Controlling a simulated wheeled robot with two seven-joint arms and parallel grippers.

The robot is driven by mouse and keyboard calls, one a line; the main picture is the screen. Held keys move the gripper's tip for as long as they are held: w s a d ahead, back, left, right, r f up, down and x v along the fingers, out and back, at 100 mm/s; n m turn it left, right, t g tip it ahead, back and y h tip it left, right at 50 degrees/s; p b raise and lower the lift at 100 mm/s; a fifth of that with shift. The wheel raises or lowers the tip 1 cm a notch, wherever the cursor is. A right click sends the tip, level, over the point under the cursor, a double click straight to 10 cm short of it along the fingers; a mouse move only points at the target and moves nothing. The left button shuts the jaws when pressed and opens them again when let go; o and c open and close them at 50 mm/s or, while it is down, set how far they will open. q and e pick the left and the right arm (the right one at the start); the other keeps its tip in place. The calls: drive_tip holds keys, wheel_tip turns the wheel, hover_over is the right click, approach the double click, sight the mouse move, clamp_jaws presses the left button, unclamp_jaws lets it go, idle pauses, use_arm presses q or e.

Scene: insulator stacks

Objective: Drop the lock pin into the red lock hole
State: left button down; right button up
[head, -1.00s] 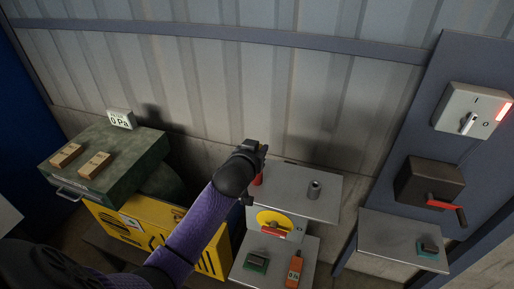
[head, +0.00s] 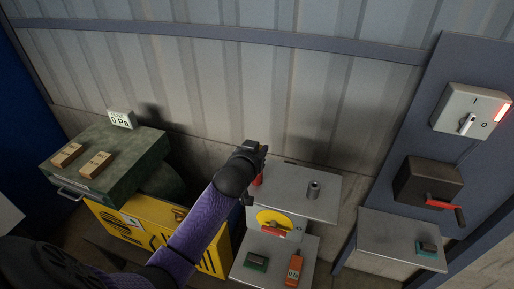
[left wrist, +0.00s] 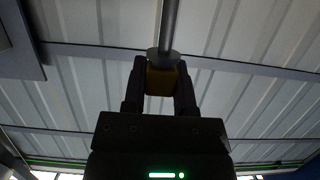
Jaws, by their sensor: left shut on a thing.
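My left gripper (head: 262,152) is above the left part of the grey upper shelf (head: 290,204), seen from behind the wrist. In the left wrist view its two fingers (left wrist: 161,88) are shut on the yellow grip of the lock pin (left wrist: 162,80). A grey collar and a metal rod extend away from the grip. In the head view the wrist mostly hides the pin. A small red upright piece (head: 258,179) shows just below the gripper. A yellow disc (head: 273,218) with a red part sits at the shelf's front. I cannot make out the hole itself. My right gripper is not in view.
A short grey cylinder (head: 314,189) stands on the upper shelf. A lower shelf holds a green block (head: 256,262) and an orange meter (head: 294,270). A dark box with a red crank (head: 443,204) and a switch box (head: 470,110) are at right. A green cabinet (head: 130,152) is at left.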

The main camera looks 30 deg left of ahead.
use_arm(q)
drive_tip(key=shift+f+b, duration=1.95)
drive_tip(key=shift+f, duration=0.55)
drive_tip(key=shift+c, duration=1.6)
unclamp_jaws()
drive_tip(key=v, duration=1)
drive_tip(key=shift+p, duration=0.3)
drive_tip(key=shift+f, duration=0.1)
